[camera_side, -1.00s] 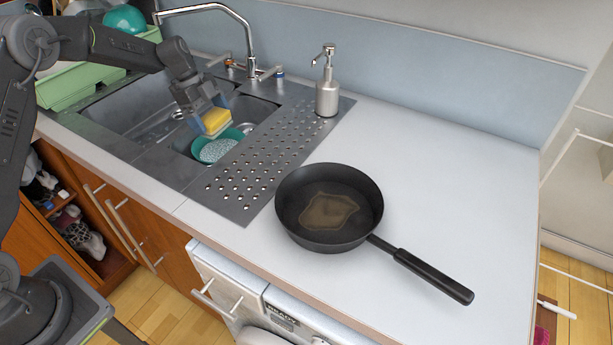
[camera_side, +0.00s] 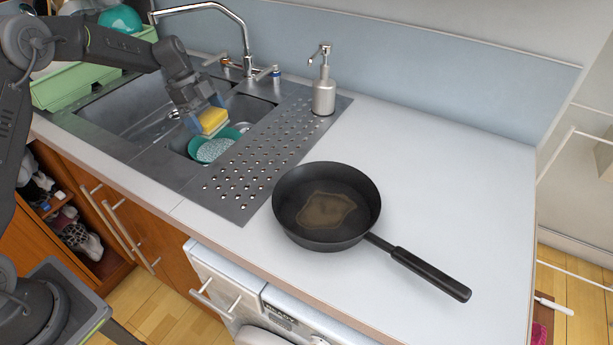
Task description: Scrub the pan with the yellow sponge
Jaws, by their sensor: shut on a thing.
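A black pan (camera_side: 355,190) rests on the white worktop with its handle pointing to the lower right. A brown stain (camera_side: 326,210) covers the middle of its inside. My gripper (camera_side: 206,122) is shut on the yellow sponge (camera_side: 213,119) and holds it above the right sink basin. The sponge has a paler layer on its underside. My gripper is well to the left of the pan and apart from it.
A teal bowl (camera_side: 208,151) with foamy contents sits in the basin below the sponge. A soap dispenser (camera_side: 323,92) stands on the perforated drainboard (camera_side: 262,160). The tap (camera_side: 247,45) rises behind the sink. A green rack (camera_side: 62,88) stands at the back left. The worktop (camera_side: 440,180) around the pan is clear.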

